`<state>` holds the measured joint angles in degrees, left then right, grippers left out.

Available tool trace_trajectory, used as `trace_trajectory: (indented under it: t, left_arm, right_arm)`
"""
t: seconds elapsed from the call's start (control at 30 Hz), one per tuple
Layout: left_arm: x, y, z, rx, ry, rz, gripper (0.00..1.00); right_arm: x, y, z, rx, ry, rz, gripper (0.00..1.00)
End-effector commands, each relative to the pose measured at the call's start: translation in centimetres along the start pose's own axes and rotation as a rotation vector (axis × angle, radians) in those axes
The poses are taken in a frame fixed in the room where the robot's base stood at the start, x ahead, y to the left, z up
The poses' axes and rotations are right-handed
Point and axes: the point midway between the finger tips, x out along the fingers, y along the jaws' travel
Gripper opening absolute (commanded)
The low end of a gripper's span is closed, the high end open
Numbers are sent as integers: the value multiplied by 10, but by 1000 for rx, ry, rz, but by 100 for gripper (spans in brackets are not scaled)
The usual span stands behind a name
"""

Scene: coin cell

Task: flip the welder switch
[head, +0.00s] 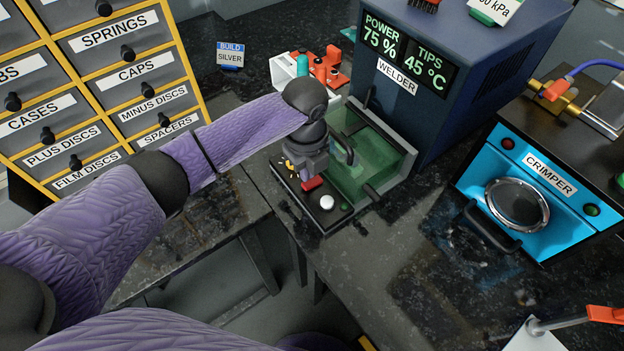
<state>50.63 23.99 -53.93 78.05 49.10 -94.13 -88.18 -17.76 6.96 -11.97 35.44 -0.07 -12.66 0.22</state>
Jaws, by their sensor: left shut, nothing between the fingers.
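The welder (470,100) is a dark blue box at the upper middle right. Its screen reads power 75 % and tips 45 °C. A black control panel (335,218) lies in front of it, with a red switch (313,183) and a round white knob (327,203). My left gripper (306,178) is shut and empty, pointing down over this panel right at the red switch. It hides part of the panel, and I cannot tell whether it touches the switch. My right gripper is not in view.
A green see-through guard (385,160) with a dark handle stands just right of my left gripper. A blue crimper (545,185) stands at the right. Labelled drawers (95,75) fill the upper left. A red and white item (325,68) sits behind.

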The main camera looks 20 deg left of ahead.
Motion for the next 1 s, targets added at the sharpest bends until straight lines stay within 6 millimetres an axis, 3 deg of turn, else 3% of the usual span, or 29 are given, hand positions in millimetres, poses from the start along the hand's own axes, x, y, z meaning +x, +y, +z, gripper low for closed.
trace_trajectory:
  t: [0.4, 1.0]
  left_arm:
    - [6, 0, 0, 0, 0, 1, 0]
    - [15, 0, 0, 0, 0, 0, 0]
  right_arm:
    - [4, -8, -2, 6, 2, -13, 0]
    - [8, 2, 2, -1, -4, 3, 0]
